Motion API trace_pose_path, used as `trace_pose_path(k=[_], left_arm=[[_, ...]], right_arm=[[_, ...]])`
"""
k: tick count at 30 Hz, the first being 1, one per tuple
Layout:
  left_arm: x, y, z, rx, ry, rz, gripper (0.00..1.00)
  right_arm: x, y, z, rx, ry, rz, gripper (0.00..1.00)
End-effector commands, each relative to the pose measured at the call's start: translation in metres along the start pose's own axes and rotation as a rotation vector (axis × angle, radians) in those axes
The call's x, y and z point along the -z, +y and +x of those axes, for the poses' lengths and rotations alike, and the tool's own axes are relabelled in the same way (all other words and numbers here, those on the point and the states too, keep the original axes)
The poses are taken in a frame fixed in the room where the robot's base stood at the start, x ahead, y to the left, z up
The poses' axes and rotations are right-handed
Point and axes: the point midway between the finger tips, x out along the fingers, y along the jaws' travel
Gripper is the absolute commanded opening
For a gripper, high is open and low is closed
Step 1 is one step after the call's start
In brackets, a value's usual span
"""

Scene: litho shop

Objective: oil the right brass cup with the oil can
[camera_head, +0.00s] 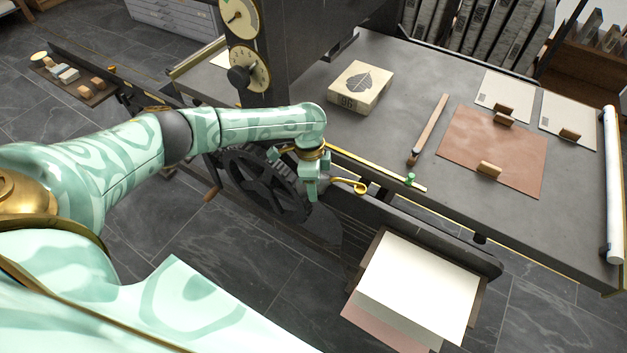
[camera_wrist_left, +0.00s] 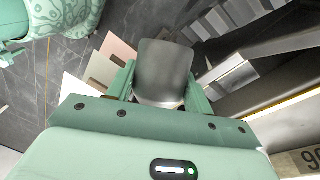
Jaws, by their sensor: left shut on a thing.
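My left gripper (camera_head: 311,190) hangs by the near edge of the press bed, fingers pointing down. In the left wrist view its fingers (camera_wrist_left: 160,90) are shut on a dark grey metal body (camera_wrist_left: 162,72), which looks like the oil can. In the head view the gripper mostly hides that body. A curved brass piece (camera_head: 350,184) with a rounded end shows just right of the fingers; I cannot tell whether it is the can's spout or a cup. I cannot clearly make out either brass cup. My right gripper is not in view.
The grey press bed (camera_head: 400,110) holds a boxed stone with a leaf (camera_head: 360,87), a wooden-handled tool (camera_head: 428,130) and a brown sheet (camera_head: 495,150). A toothed wheel (camera_head: 262,180) and paper stack (camera_head: 420,275) are close by.

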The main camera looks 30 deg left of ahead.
Motion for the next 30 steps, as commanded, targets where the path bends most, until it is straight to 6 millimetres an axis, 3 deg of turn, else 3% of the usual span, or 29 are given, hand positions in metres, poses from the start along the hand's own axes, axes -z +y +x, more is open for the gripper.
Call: trace_pose_path(k=[30], left_arm=[[-0.001, 0.0, -0.0068, -0.003, -0.053, -0.006, 0.33]], right_arm=[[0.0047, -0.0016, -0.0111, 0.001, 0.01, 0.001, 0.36]])
